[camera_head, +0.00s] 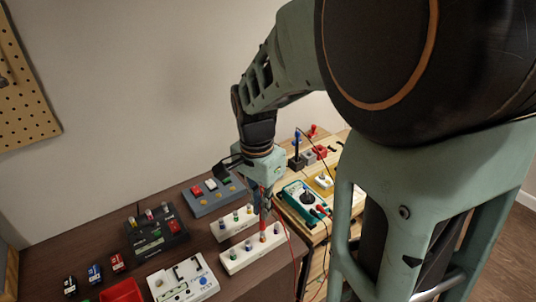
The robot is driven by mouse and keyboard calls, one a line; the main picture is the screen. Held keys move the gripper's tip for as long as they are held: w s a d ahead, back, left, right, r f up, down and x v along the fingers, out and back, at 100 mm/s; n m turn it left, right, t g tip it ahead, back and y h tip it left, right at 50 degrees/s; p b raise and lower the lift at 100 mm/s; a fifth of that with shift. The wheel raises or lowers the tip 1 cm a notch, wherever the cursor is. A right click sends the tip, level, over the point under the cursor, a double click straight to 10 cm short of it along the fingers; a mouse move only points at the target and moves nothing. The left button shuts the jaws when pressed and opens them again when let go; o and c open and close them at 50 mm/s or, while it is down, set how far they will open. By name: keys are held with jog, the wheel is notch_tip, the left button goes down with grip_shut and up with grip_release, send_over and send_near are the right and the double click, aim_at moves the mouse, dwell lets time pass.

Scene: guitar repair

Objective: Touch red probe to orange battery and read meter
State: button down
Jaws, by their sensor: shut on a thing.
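My gripper (263,207) points down over the front right of the brown workbench. It is shut on the red probe (263,226), whose lower part shows beneath the fingers. The probe's lower end is close to a white battery rack (240,264); I cannot tell whether it touches anything. This rack and a second white rack (220,237) behind it hold several small coloured cells. I cannot pick out the orange battery with certainty. The teal meter (291,196) with a dark dial lies to the right on a light wooden surface. Its reading is too small to make out.
A grey box with buttons (202,204), a dark case (146,245), a white device (163,291) and a red bin (122,292) stand on the left. Red and black leads hang by the meter. Blue and red upright posts stand behind it.

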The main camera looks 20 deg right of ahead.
jog(key=shift+r+p, duration=1.95)
jog(key=shift+r, duration=0.8)
jog(key=shift+d+f, duration=0.1)
jog(key=shift+f, duration=0.05)
